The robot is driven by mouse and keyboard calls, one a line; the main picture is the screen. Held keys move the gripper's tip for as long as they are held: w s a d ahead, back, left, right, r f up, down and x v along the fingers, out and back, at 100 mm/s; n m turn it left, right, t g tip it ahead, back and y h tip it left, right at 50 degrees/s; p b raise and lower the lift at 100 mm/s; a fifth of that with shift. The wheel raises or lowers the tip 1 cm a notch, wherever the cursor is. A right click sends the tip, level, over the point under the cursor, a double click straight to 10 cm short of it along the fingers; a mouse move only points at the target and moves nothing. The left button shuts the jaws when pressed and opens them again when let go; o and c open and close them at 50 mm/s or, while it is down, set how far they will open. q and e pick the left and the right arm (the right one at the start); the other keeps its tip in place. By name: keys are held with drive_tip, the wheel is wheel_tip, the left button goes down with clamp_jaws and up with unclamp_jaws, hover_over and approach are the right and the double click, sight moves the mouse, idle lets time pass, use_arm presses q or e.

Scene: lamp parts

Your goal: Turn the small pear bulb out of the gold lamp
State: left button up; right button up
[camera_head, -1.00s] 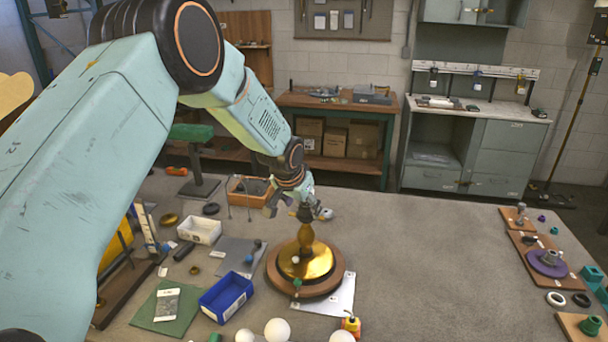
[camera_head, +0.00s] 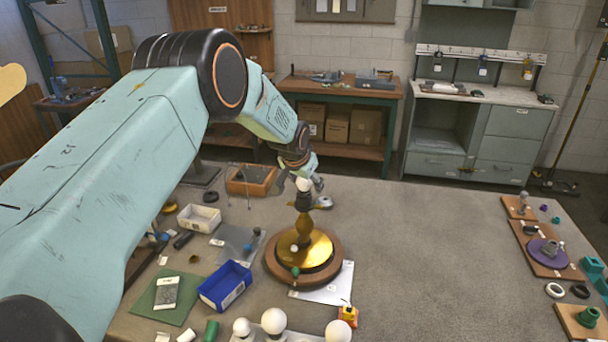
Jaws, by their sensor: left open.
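The gold lamp (camera_head: 304,229) stands upright on a round wooden base (camera_head: 275,270) near the middle of the table. A small white bulb (camera_head: 303,184) sits at the top of its dark socket (camera_head: 304,202). My left gripper (camera_head: 308,188) is open at the lamp's top, with its fingers beside and behind the bulb. I cannot tell whether a finger touches the bulb. My right gripper is not in view.
Several white round bulbs (camera_head: 274,320) stand at the front edge. A blue bin (camera_head: 226,287), a white bin (camera_head: 199,219) and a green mat (camera_head: 166,298) lie left of the lamp. The table right of it is clear up to the wooden boards (camera_head: 545,260).

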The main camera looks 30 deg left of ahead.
use_arm(q)
drive_tip(key=shift+a+f, duration=0.25)
drive_tip(key=shift+a, duration=0.25)
drive_tip(key=shift+d, duration=0.25)
drive_tip(key=shift+w+d, duration=0.15)
drive_tip(key=shift+d, duration=0.1)
drive_tip(key=c, duration=0.3)
drive_tip(key=shift+a, duration=0.35)
drive_tip(key=c, duration=0.5)
drive_tip(key=shift+c, duration=1.4)
drive_tip(key=o, duration=0.3)
drive_tip(key=shift+d, duration=0.15)
drive_tip(key=c, duration=0.3)
drive_tip(key=shift+n+p, duration=0.35)
drive_tip(key=shift+n, duration=0.15)
drive_tip(key=shift+n+y, duration=0.5)
drive_tip(key=shift+n, duration=0.1)
drive_tip(key=shift+n+g+y+b, duration=0.9)
drive_tip(key=shift+n+b, duration=1.1)
drive_tip(key=shift+b, duration=1.15)
drive_tip(key=shift+n, duration=0.3)
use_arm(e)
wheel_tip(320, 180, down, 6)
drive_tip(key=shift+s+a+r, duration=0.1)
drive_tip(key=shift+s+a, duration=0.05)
